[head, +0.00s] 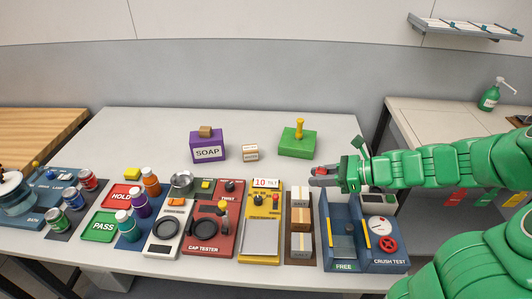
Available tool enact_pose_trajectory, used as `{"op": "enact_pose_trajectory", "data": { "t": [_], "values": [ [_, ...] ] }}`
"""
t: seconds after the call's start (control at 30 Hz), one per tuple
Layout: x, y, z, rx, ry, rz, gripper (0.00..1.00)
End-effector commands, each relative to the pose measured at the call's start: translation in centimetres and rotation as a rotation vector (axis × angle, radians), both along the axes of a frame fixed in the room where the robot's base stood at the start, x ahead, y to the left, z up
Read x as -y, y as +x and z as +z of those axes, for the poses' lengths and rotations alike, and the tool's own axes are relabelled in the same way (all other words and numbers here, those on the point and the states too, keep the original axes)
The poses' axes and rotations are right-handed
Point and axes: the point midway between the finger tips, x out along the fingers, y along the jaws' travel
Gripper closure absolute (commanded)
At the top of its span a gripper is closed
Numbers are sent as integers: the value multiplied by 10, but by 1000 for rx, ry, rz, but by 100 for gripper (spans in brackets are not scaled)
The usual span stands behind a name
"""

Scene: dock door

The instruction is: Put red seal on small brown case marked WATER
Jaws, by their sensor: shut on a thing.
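My gripper (322,178) is above the table, to the right of its middle, with its fingers pointing left. It is shut on a small red piece, which looks like the red seal (322,170); the fingers hide part of it. A small brown case (251,152) with a white label stands at the back middle, left of my gripper and apart from it. The label's word is too small to read. More brown cases (300,218) with pale labels sit in a brown tray (288,230) below left of my gripper; their words are unclear too.
A purple SOAP box (208,148) with a small brown block on top stands left of the case. A green block (297,145) with a yellow knob stands right of it. Testers and bottles line the front, including the blue CRUSH TEST unit (388,262). The back left is clear.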

Motion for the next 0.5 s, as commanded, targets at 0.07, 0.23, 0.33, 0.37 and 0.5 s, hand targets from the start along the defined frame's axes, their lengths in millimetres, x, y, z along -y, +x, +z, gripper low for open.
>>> {"op": "enact_pose_trajectory", "data": {
  "t": [0.07, 0.23, 0.33, 0.37, 0.5],
  "values": [
    [-10, 9, 2, 3, -3, -6, 100],
    [-35, 32, 10, 7, -6, -30, 100],
    [-51, 45, 14, 9, -9, -47, 100],
    [-55, 49, 15, 9, -9, -53, 100],
    [-79, 64, 23, 10, -8, -72, 100]
  ]
}}
